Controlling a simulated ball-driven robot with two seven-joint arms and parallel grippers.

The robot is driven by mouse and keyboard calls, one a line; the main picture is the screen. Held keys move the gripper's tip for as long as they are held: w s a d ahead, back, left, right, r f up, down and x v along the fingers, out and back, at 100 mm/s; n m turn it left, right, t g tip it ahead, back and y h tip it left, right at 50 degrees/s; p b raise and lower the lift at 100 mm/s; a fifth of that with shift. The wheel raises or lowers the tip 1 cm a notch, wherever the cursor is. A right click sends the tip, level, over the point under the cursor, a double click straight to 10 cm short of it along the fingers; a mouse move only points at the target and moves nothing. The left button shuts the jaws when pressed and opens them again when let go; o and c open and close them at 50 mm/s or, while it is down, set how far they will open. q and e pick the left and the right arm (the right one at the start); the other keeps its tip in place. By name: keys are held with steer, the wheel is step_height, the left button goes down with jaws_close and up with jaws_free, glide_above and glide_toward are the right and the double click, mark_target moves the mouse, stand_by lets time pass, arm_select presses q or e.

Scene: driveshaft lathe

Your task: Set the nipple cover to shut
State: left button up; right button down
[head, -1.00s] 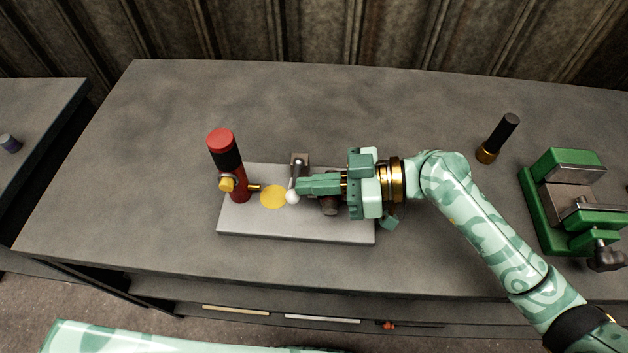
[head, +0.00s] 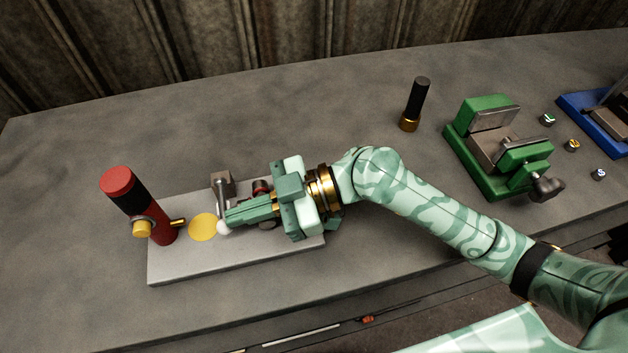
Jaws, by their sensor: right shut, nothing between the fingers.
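A light grey plate (head: 175,268) lies on the bench. It bears a metal bracket (head: 222,184) with a lever ending in a white ball (head: 222,228), beside a flat yellow disc (head: 203,227). I cannot tell for sure which part is the nipple cover; the lever piece may be it. My right gripper (head: 230,216) is shut and empty, its fingertips right at the white ball, touching or nearly so. It hides part of the plate and of a dark red-and-black part (head: 261,187) behind it. My left gripper is out of view.
A red and black cylinder (head: 140,206) with a yellow knob stands at the plate's left end. A black torch-like cylinder (head: 415,104) with a brass base stands behind my right arm. A green vise (head: 500,148) and a blue fixture (head: 598,115) are at right. The bench's back left is clear.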

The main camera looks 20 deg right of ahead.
steer(key=v, duration=1.6)
steer(key=shift+b, duration=0.3)
